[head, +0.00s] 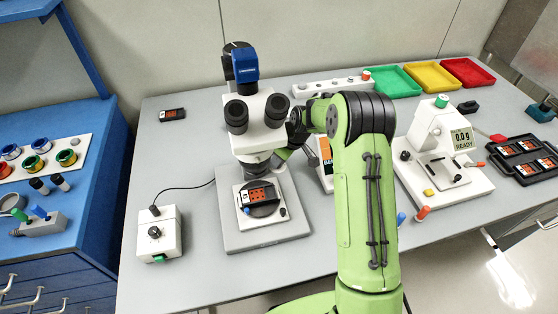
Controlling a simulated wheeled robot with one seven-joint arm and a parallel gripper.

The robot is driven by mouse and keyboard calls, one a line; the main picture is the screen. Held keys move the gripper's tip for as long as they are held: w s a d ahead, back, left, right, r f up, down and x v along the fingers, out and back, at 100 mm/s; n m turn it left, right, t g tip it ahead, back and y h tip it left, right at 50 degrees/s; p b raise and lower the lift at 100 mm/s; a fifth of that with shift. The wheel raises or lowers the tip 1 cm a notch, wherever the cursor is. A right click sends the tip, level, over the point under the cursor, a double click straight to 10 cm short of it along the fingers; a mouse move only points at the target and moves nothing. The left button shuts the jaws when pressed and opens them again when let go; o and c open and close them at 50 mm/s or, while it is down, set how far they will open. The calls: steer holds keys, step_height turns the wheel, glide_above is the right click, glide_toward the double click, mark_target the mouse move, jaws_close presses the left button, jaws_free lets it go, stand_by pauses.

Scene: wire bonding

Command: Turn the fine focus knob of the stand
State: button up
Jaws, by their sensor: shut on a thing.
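The microscope stand (231,203) is at the middle left of the bench, with a white head (256,111) and two black eyepieces. A small board with an orange-marked black part (258,194) lies on its stage. My green arm reaches in from the front right. My gripper (279,158) is at the right side of the microscope body, below the eyepieces. It is shut on the fine focus knob, which is mostly hidden behind the fingers and wrist.
A white control box (153,238) with a black knob stands to the left, its cable running toward the stand. A white bonding machine (430,150) with a display is at the right. Green (398,81), yellow (432,77) and red (467,71) trays line the back.

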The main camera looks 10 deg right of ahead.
steer(key=shift+m+t+h+b, duration=0.3)
steer(key=shift+m+t+b, duration=0.15)
steer(key=shift+m, duration=0.65)
steer(key=o, duration=1)
steer(key=shift+o, duration=0.2)
steer(key=p+v, duration=0.2)
steer(key=v, duration=1.3)
steer(key=shift+r+p, duration=0.3)
steer(key=shift+r, duration=0.15)
